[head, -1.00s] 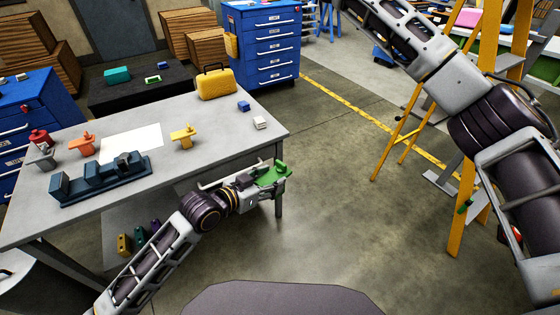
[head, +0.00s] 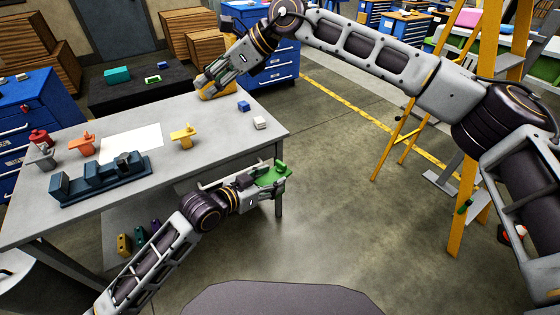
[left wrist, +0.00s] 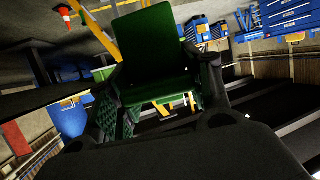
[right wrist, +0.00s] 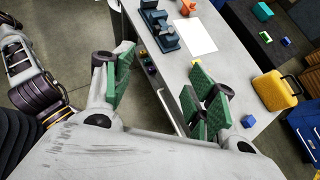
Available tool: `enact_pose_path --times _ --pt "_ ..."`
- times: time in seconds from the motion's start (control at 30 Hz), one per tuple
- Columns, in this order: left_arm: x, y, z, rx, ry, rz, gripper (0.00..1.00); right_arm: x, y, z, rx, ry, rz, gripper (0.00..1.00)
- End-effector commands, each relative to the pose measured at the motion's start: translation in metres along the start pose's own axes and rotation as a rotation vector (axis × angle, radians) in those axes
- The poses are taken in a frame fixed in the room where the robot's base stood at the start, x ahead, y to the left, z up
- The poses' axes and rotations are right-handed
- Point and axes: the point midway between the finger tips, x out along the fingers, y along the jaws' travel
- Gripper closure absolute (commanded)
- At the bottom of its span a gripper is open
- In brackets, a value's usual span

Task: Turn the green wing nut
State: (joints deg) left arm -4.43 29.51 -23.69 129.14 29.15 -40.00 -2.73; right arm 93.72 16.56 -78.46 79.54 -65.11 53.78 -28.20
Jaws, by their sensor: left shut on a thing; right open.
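The green wing nut (head: 274,173) is a flat green piece with a raised tab, held off the near right table edge. My left gripper (head: 258,180) is shut on it. In the left wrist view the green wing nut (left wrist: 155,50) stands large between the dark fingers. My right gripper (head: 207,82) is open and empty, above the table's back edge in front of the yellow case (head: 222,92), which it partly hides. In the right wrist view the right gripper (right wrist: 157,85) shows its green finger pads spread apart, with the table beneath.
A dark blue jig (head: 98,180) stands on the grey table (head: 215,150), near orange (head: 81,146), yellow (head: 183,137) and grey (head: 40,157) pieces and a white sheet (head: 131,143). A blue block (head: 243,106) and a white block (head: 260,123) lie at right. A yellow ladder (head: 465,185) stands right.

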Motion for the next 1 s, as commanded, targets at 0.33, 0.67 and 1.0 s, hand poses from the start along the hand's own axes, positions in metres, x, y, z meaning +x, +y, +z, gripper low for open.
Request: enact_pose_path --times 0.33,0.67,1.0 --pt "0.0 0.0 -0.001 0.0 0.003 0.0 0.84 0.008 0.024 -0.071 -0.272 0.309 0.058 0.43" --pt "0.0 0.0 -0.001 0.001 0.003 0.0 0.84 -0.012 0.03 -0.12 -0.493 0.566 0.128 0.43" --pt "0.0 0.0 -0.001 0.001 0.003 0.0 0.84 -0.047 0.027 -0.162 -0.667 0.804 0.251 0.43"
